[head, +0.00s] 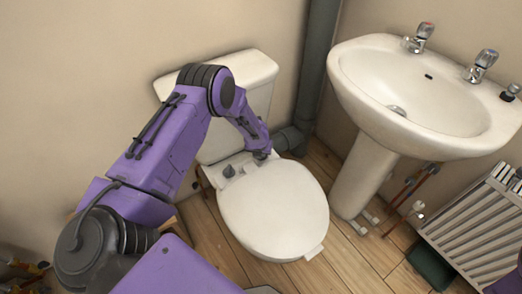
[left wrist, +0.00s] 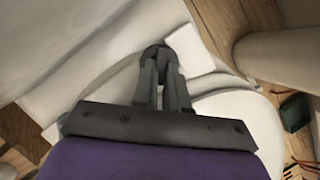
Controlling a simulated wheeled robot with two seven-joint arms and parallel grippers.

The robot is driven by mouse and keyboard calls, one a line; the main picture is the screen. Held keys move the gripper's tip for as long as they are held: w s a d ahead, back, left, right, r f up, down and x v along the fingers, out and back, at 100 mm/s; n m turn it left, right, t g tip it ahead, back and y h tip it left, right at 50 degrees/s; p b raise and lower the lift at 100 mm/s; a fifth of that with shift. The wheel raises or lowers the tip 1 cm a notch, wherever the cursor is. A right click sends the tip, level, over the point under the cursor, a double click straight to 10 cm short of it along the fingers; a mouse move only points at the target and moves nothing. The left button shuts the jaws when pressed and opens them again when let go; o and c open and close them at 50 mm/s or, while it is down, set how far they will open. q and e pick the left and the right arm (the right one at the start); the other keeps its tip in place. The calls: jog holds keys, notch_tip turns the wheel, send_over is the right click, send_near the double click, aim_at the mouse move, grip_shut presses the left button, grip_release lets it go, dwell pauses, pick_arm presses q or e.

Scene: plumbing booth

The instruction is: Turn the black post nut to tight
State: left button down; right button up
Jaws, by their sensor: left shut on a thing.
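The white toilet (head: 272,212) stands against the wall with its lid down. My left gripper (head: 262,156) reaches down to the right rear of the lid, at the hinge line in front of the cistern. In the left wrist view its two fingers (left wrist: 164,80) are close together around a dark rounded piece, the black post nut (left wrist: 157,50). The fingers hide most of the nut, and its tightness cannot be told. A second dark post piece (head: 229,171) stands at the left rear of the lid, apart from the gripper. My right gripper is not in view.
The cistern (head: 255,70) is close behind the gripper. A grey waste pipe (head: 316,75) runs up the wall to its right. A pedestal sink (head: 420,95) and a white radiator (head: 480,235) stand at the right. Wooden floor (head: 345,255) is clear in front of the sink.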

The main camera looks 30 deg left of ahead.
pick_arm(q)
jog(key=shift+d+f, duration=0.1)
jog(key=shift+f, duration=0.05)
dwell(0.3)
jog(key=c, duration=1.1)
grip_release()
jog(key=shift+c, duration=0.2)
jog(key=shift+w+f, duration=0.1)
jog(key=p+v, duration=0.2)
jog(key=v, duration=0.8)
jog(key=shift+r, duration=0.3)
